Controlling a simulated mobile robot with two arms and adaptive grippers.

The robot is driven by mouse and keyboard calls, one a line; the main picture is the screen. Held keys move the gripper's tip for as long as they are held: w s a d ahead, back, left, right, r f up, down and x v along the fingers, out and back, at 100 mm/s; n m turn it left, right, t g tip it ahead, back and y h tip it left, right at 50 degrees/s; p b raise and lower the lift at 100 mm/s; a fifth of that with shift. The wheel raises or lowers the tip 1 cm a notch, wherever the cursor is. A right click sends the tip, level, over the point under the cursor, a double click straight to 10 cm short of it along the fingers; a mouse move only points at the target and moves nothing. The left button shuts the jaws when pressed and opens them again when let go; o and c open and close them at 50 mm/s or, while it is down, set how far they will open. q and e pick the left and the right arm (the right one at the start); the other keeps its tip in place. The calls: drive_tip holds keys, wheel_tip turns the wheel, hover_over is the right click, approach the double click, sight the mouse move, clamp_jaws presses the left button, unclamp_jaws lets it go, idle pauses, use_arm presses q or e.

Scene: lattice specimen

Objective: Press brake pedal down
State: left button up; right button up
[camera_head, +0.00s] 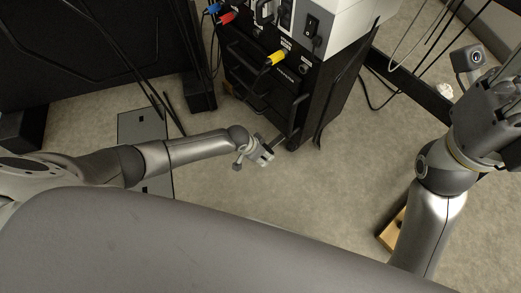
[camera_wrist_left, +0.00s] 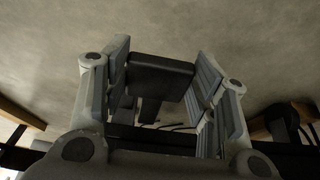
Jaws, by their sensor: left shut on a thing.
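The brake pedal (camera_wrist_left: 160,74) is a flat black block that sits between the fingers of my left gripper (camera_wrist_left: 163,85) in the left wrist view. In the head view, my left gripper (camera_head: 262,156) is low at the near bottom corner of the black equipment cart (camera_head: 318,105). It is shut on the pedal, which it mostly hides there. I cannot tell from these views how far the pedal is pressed. My right gripper (camera_head: 500,85) is at the right edge of the head view, partly cut off, away from the cart; its fingers are not clear.
The cart carries blue, red and yellow connectors (camera_head: 277,58) and a white unit (camera_head: 340,30). Loose cables hang right of it. A grey floor plate (camera_head: 140,125) lies at left, and a wooden piece (camera_head: 390,236) lies under my right arm. The carpet before the cart is clear.

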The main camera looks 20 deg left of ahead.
use_arm(q)
drive_tip(key=shift+f, duration=0.7)
drive_tip(key=shift+s+f, duration=0.1)
drive_tip(key=shift+f, duration=0.05)
drive_tip(key=o, duration=1.5)
drive_tip(key=shift+c, duration=0.2)
drive_tip(key=v, duration=1.2)
